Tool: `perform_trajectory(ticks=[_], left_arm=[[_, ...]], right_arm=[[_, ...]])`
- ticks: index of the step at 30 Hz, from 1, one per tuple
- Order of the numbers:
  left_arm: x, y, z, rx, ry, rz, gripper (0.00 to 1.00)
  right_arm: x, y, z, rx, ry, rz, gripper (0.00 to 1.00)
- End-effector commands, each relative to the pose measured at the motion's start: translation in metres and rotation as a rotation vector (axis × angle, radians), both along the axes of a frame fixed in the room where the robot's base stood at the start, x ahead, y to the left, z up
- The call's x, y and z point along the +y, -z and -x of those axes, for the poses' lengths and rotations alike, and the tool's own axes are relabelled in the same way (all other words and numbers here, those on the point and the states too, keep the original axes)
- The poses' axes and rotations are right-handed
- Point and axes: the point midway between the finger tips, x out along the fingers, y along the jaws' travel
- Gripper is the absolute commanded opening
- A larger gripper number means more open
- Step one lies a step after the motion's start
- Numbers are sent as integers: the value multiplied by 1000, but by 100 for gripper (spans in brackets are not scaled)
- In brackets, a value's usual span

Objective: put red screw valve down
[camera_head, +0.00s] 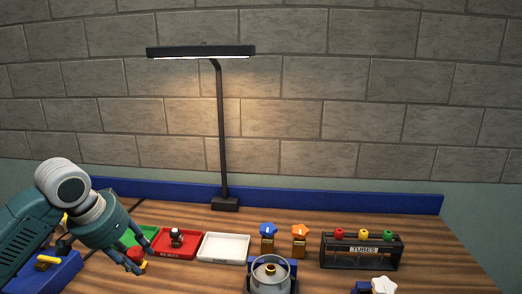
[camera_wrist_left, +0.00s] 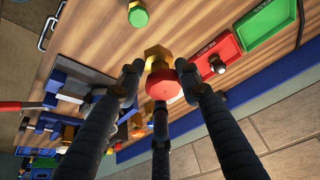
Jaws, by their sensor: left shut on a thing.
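The red screw valve (camera_head: 136,254) has a red knob and a brass-coloured body. My left gripper (camera_head: 138,267) is shut on it, in front of the red tray. In the left wrist view the valve's red knob (camera_wrist_left: 163,86) sits between the three fingers of the gripper (camera_wrist_left: 160,80), with the brass part beyond it toward the wooden table. I cannot tell whether the valve touches the table. My right gripper is not in view.
A green tray (camera_head: 131,239), a red tray (camera_head: 161,254) holding a small dark-and-light part, and a white tray (camera_head: 223,249) stand in a row.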

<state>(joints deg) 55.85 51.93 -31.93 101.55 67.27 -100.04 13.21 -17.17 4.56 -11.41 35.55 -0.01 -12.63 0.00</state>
Motion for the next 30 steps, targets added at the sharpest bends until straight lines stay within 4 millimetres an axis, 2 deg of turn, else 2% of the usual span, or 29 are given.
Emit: perform_trajectory(ticks=[1,6,12,17,30], left_arm=[[-22,8,14,-3,-25,-5,0],[-76,24,59,-4,-161,-4,0],[-112,36,104,-3,-277,-2,0],[-121,39,120,-6,-319,-3,0],[-122,41,122,1,-330,1,0]], right_arm=[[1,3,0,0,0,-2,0],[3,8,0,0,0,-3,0],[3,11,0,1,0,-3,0],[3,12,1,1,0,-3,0],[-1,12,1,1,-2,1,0]])
